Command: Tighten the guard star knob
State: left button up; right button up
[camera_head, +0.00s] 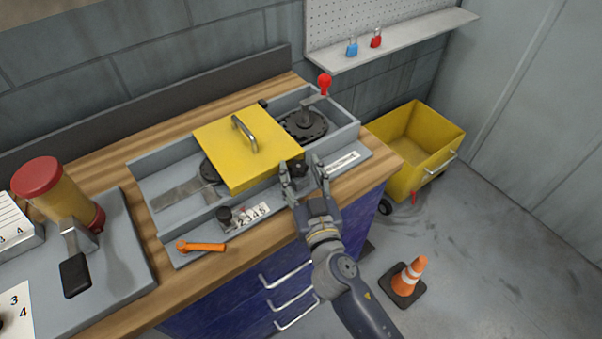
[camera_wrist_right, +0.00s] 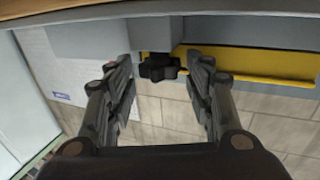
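The black star knob (camera_head: 299,167) is at the right front corner of the yellow guard (camera_head: 225,140), partly hidden by my right gripper. In the right wrist view the knob (camera_wrist_right: 159,67) shows its lobes, and the yellow guard (camera_wrist_right: 255,66) is beside it. My right gripper (camera_head: 301,172) is open, with one fingertip on each side of the knob. In the right wrist view the gripper (camera_wrist_right: 161,67) has visible gaps between its fingers and the knob, so it does not grip it. My left gripper is not in view.
An orange-handled lever (camera_head: 205,247) and a dark knob (camera_head: 224,214) are at the fixture's front left. A red-knobbed crank (camera_head: 324,86) rises at the back right. A yellow cart (camera_head: 440,128) and a traffic cone (camera_head: 410,275) stand on the floor at right.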

jog(key=shift+f, duration=0.1)
jog(key=shift+s, duration=0.25)
jog(key=v, duration=1.1)
jog(key=shift+s+d, duration=0.2)
jog(key=shift+s, duration=0.05)
